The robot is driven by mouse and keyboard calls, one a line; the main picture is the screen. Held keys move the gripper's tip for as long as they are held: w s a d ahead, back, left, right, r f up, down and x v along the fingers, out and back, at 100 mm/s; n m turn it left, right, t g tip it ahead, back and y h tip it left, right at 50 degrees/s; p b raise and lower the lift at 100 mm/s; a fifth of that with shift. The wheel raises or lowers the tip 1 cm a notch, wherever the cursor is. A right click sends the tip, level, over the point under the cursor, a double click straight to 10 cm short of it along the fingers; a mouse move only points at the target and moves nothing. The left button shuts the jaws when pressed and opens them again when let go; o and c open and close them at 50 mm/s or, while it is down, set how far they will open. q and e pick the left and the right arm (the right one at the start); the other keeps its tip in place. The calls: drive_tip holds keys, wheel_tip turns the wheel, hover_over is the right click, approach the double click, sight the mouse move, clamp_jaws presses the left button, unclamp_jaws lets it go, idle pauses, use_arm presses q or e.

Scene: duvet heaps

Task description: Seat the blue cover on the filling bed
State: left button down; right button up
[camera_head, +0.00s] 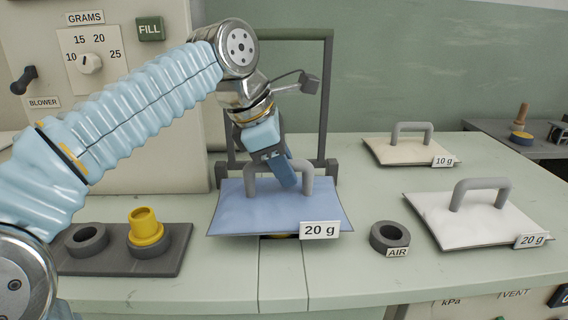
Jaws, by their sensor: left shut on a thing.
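The blue cover (248,213) is a puffy pad with a grey arched handle and a 20 g tag at its front right corner. It lies roughly level in front of the grey upright frame (329,95). My left gripper (281,168) comes from above and is shut on the cover's handle. Under the cover's front edge a dark opening with a bit of yellow shows. The filling bed is otherwise hidden by the cover, and I cannot tell whether the cover touches it. My right gripper is not in view.
A cream 10 g cover (390,151) and a white 20 g cover (459,222) lie at right. A grey AIR ring (389,238) sits right of the blue cover. A dark tray (110,264) at left holds a grey ring (86,239) and a yellow nozzle (146,228).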

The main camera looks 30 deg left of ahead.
use_arm(q)
drive_tip(key=shift+f+b, duration=1.2)
drive_tip(key=shift+f, duration=0.55)
drive_tip(key=c, duration=0.8)
unclamp_jaws()
drive_tip(key=shift+r, duration=0.1)
drive_tip(key=p+v, duration=0.4)
drive_tip(key=v, duration=0.9)
drive_tip(key=shift+r, duration=0.3)
drive_tip(key=shift+s+a, duration=0.1)
